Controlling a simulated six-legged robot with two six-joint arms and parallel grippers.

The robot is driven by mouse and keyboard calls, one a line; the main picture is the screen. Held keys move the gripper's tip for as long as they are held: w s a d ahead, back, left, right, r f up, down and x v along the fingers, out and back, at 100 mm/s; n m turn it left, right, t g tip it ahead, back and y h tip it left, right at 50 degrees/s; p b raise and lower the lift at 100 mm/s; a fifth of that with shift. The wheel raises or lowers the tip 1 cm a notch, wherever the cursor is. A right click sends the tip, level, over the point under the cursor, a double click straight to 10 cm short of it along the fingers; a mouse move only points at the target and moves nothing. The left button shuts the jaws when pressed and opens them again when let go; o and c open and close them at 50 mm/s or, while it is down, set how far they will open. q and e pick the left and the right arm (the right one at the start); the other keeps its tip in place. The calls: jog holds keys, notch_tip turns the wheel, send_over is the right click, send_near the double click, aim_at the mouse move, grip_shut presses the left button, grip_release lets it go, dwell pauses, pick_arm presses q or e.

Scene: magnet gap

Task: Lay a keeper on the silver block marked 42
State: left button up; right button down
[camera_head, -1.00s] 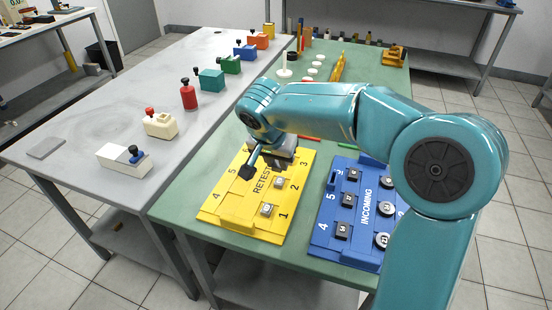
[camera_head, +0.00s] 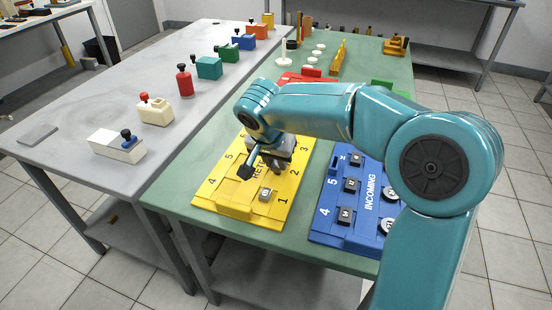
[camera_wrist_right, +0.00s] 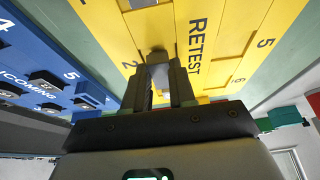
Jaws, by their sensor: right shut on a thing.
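My right gripper (camera_head: 277,163) is over the yellow RETEST tray (camera_head: 236,211), by the number 2. In the right wrist view, its fingers (camera_wrist_right: 160,72) are shut on a small grey block (camera_wrist_right: 157,56) at that spot. Whether the block is clear of the tray is hard to tell. Another small block (camera_head: 265,194) sits in the tray by the number 1. The blue INCOMING tray (camera_head: 376,178) holds several dark square blocks (camera_head: 351,185) and round pieces (camera_head: 388,226). No 42 is legible, and I cannot tell which block carries it. My left gripper is not in view.
On the grey table (camera_head: 75,110) stand a white block with a blue knob (camera_head: 118,150), a cream block (camera_head: 155,112), a red bottle-like piece (camera_head: 185,84) and several coloured blocks. A red tray (camera_head: 297,78) lies behind my right arm. Green table (camera_head: 185,160) is bare left of the yellow tray.

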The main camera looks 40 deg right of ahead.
jog(key=shift+f, duration=0.15)
dwell(0.8)
jog(key=c, duration=0.8)
grip_release()
jog(key=shift+c, duration=0.2)
jog(key=c, duration=0.5)
jog(key=shift+c, duration=0.2)
jog(key=shift+r+p, duration=1.45)
jog(key=shift+r, duration=0.85)
jog(key=o, duration=0.6)
